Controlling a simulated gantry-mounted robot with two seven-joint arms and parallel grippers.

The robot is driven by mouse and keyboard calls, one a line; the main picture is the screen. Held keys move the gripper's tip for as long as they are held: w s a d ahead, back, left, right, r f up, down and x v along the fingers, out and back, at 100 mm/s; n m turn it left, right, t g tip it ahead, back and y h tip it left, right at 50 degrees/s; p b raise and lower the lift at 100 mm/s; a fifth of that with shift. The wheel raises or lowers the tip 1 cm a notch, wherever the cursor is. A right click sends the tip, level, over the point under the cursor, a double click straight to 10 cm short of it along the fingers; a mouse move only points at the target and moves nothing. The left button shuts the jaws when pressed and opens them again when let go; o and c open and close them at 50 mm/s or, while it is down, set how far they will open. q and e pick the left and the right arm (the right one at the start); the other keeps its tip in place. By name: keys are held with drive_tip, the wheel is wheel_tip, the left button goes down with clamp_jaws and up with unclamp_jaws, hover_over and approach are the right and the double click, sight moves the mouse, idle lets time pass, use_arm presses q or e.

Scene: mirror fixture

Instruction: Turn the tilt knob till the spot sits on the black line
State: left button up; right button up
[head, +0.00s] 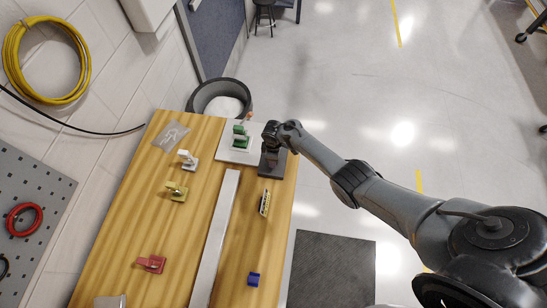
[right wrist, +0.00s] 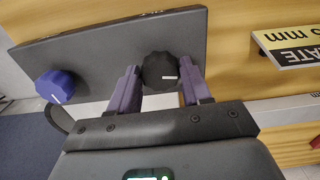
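The dark fixture box (head: 272,166) stands at the table's far right corner. In the right wrist view its panel (right wrist: 105,52) carries a blue-purple knob (right wrist: 55,87) at left and a black knob (right wrist: 160,70) with a white mark. I cannot tell which one is the tilt knob. My right gripper (right wrist: 160,85) has its two purple fingers on either side of the black knob. They look very close to its sides, but contact is unclear. In the head view my right gripper (head: 270,150) is over the box. My left gripper is out of view. I cannot make out a spot or black line.
A white board with green mounted parts (head: 240,142) is beside the box. A long pale rail (head: 214,240) runs down the wooden table (head: 140,220). A yellow-black label plate (head: 264,202), a blue piece (head: 253,279), a red piece (head: 151,264) and small mounts stand apart.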

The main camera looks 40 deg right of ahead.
drive_tip(key=o, duration=0.4)
drive_tip(key=shift+o, duration=0.2)
drive_tip(key=shift+r, duration=0.5)
wheel_tip(320, 180, up, 10)
drive_tip(key=p, duration=0.3)
drive_tip(key=shift+f, duration=0.15)
